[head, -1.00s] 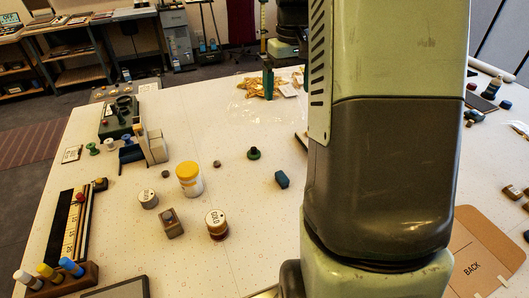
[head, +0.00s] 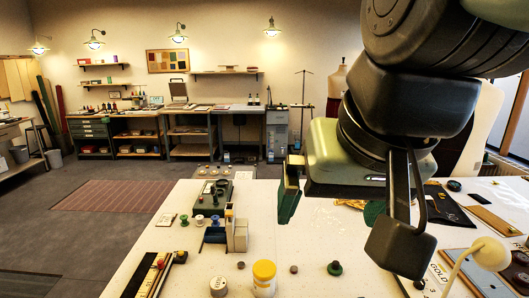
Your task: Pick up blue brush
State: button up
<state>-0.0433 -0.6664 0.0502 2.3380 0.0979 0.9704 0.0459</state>
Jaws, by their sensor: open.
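I cannot make out a blue brush in the current head view. The near part of the table is below the bottom edge of the picture. My gripper (head: 289,200) is held above the far part of the white table (head: 195,262), its green fingers hanging down. It is open and no object shows between the fingers. The fingers overlap in this view, so the gap is hard to see.
A yellow-and-white jar (head: 264,278) and a green-topped knob (head: 335,268) stand nearer. A white round-headed lamp-like object (head: 491,254) is at right.

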jog(key=s+d+f+h, duration=0.1)
jog(key=s+d+f, duration=0.1)
jog(key=d+f, duration=0.1)
jog(key=shift+s+d+f, duration=0.2)
jog(key=shift+d+f, duration=0.05)
jog(key=shift+f, duration=0.4)
jog(key=shift+c, duration=0.8)
